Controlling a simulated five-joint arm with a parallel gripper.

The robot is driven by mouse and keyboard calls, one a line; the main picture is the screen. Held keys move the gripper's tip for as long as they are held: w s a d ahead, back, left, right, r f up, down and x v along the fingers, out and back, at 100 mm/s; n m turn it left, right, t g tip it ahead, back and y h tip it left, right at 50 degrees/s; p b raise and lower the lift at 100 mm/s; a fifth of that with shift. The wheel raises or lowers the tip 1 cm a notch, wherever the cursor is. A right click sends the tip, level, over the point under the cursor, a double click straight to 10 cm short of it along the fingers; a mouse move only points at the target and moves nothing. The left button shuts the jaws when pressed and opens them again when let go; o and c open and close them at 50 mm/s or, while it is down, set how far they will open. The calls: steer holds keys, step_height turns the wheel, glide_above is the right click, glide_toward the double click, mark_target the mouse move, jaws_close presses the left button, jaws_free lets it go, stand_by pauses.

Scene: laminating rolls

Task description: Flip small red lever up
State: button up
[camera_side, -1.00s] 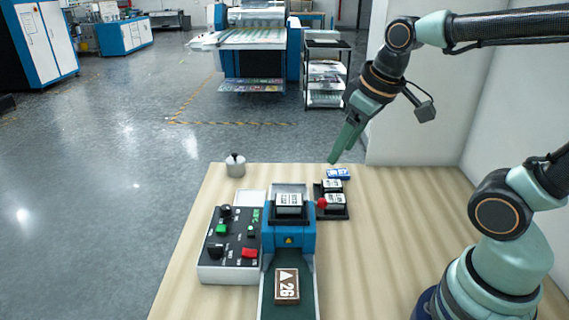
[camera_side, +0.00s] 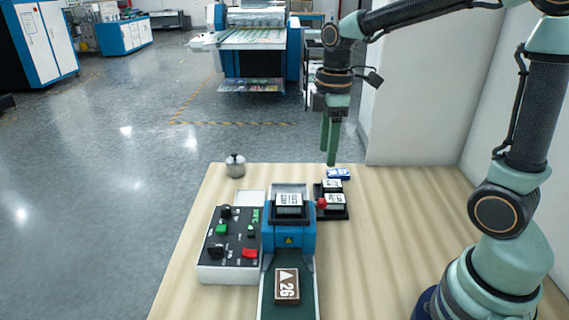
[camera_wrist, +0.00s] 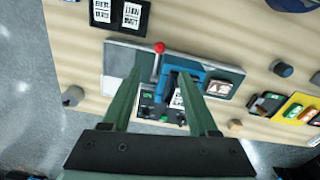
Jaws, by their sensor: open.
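A small lever with a round red knob (camera_side: 322,203) stands at the right side of the blue laminating machine (camera_side: 290,240). In the wrist view the red knob (camera_wrist: 160,48) tops a thin pale rod beside the blue frame (camera_wrist: 190,68). My gripper (camera_side: 329,160) hangs pointing down, high above the table's back part, behind and above the lever and apart from it. In the wrist view my gripper (camera_wrist: 160,78) has its two green fingers spread with nothing between them; the lever shows beyond them.
A control box (camera_side: 230,270) with knobs and a red switch (camera_side: 249,253) stands left of the machine. A black tray (camera_side: 338,214) with labelled blocks lies close to the lever's right. A metal weight (camera_side: 235,166) stands at the back left.

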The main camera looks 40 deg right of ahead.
steer(key=shift+n+g, duration=0.4)
steer(key=shift+n, duration=0.4)
steer(key=f, duration=1.3)
steer(key=shift+w+f, duration=0.15)
steer(key=shift+w, duration=0.05)
jaws_close()
steer(key=shift+d, duration=0.1)
